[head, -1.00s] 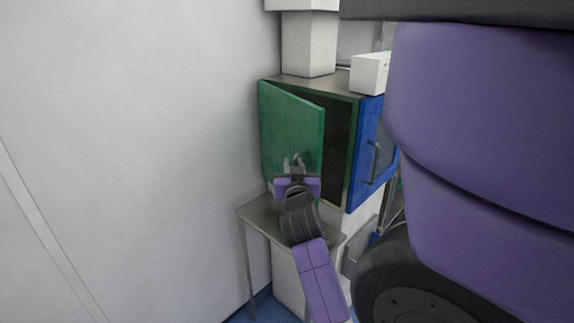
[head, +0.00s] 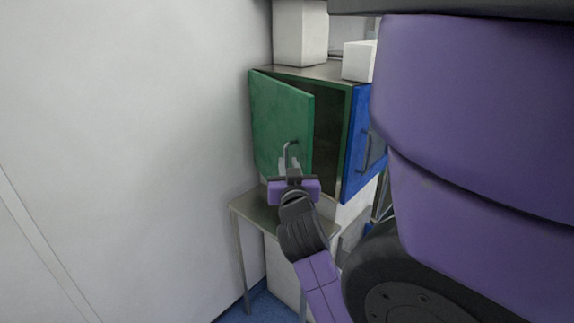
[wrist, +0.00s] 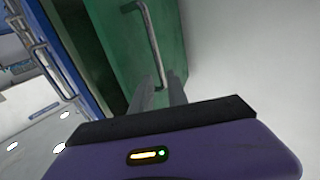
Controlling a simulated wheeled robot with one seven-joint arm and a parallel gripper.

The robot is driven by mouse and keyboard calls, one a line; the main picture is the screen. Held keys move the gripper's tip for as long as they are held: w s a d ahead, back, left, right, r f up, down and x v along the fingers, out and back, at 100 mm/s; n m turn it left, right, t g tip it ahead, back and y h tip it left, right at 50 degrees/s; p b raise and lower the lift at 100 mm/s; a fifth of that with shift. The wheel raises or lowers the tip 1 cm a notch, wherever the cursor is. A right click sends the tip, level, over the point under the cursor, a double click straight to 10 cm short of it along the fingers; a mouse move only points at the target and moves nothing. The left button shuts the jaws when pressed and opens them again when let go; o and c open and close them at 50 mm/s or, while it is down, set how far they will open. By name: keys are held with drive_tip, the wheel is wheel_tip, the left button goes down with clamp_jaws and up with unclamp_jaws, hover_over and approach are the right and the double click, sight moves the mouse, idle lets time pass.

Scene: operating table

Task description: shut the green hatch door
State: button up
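The green hatch door (head: 278,115) stands partly open, swung out from its cabinet, with the dark interior showing at its right. Its bar handle (head: 288,152) is near the door's free edge; the handle also shows in the wrist view (wrist: 153,38), against the green door (wrist: 108,40). My gripper (head: 290,166) is in front of the door at the lower part of the handle. In the wrist view, my gripper's fingers (wrist: 160,92) are apart, with the handle's lower end appearing between or just beyond them. Contact with the handle cannot be told.
A blue door (head: 362,145) with its own handle is on the cabinet's right side. The cabinet stands over a metal table (head: 250,208). White boxes (head: 300,35) sit on top. A pale wall (head: 120,130) is close on the left.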

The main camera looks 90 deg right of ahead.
drive_tip(key=shift+s+a, duration=0.15)
drive_tip(key=shift+a, duration=0.35)
drive_tip(key=shift+d, duration=0.1)
drive_tip(key=a+p, duration=0.4)
drive_tip(key=a, duration=0.3)
drive_tip(key=shift+s+a, duration=0.35)
